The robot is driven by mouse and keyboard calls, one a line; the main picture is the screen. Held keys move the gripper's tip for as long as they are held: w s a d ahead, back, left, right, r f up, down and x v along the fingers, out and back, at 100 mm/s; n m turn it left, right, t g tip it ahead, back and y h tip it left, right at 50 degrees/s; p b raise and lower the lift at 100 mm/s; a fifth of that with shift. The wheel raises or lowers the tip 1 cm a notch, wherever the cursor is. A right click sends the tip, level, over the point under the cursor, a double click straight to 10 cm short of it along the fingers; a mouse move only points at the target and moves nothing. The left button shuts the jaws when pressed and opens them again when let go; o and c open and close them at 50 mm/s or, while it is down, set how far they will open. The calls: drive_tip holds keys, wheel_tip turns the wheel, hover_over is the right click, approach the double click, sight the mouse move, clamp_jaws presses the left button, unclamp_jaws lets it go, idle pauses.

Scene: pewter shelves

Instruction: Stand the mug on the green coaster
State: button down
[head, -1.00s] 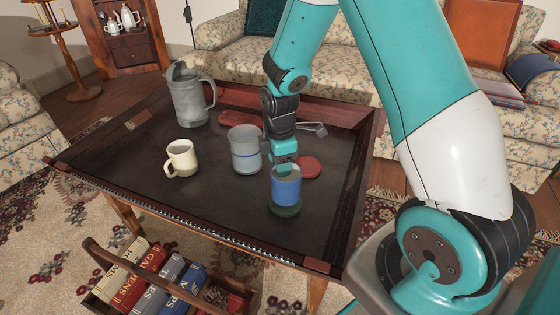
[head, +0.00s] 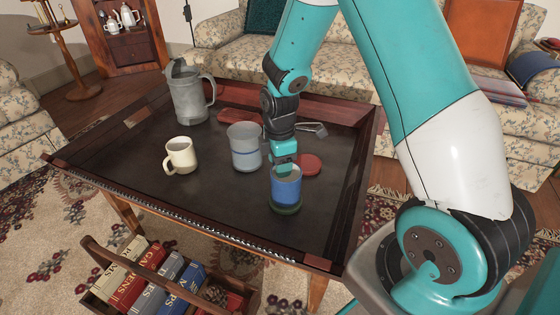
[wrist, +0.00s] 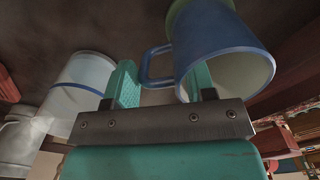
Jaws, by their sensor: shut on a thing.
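The blue mug (head: 286,188) is upright at the front of the dark table, directly over the green coaster (head: 287,209). The mug hides most of the coaster, and I cannot tell whether its base touches it. My gripper (head: 284,170) is shut on the mug from above. In the wrist view, the mug (wrist: 215,35) shows its open mouth and its handle toward the left finger. One finger of my gripper (wrist: 164,88) appears at the mug's mouth, the other beyond the handle. A green edge of the coaster (wrist: 180,8) shows past the base.
A grey blue-striped container (head: 244,150) stands close behind and left of the mug. A red coaster (head: 309,165) lies behind right. A cream mug (head: 181,156) and metal pitcher (head: 189,95) stand farther left. The table's raised rim (head: 345,205) runs to the right.

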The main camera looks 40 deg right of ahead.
drive_tip(key=shift+f, duration=0.3)
drive_tip(key=shift+c, duration=1.9)
unclamp_jaws()
wheel_tip(320, 180, up, 17)
drive_tip(key=p, duration=0.7)
drive_tip(key=s+a+r+m+y, duration=0.1)
drive_tip(key=s+a+r+m, duration=0.1)
drive_tip(key=s+a+r, duration=0.35)
drive_tip(key=s+a+r+m+y, duration=0.25)
drive_tip(key=s+a, duration=0.35)
drive_tip(key=s, duration=0.3)
drive_tip(key=s+a+r+m+y, duration=0.1)
drive_tip(key=s+a+r+m, duration=0.25)
drive_tip(key=s+a, duration=0.3)
wheel_tip(320, 180, up, 31)
drive_tip(key=p, duration=3)
drive_tip(key=shift+s+d, duration=0.25)
drive_tip(key=shift+s, duration=0.05)
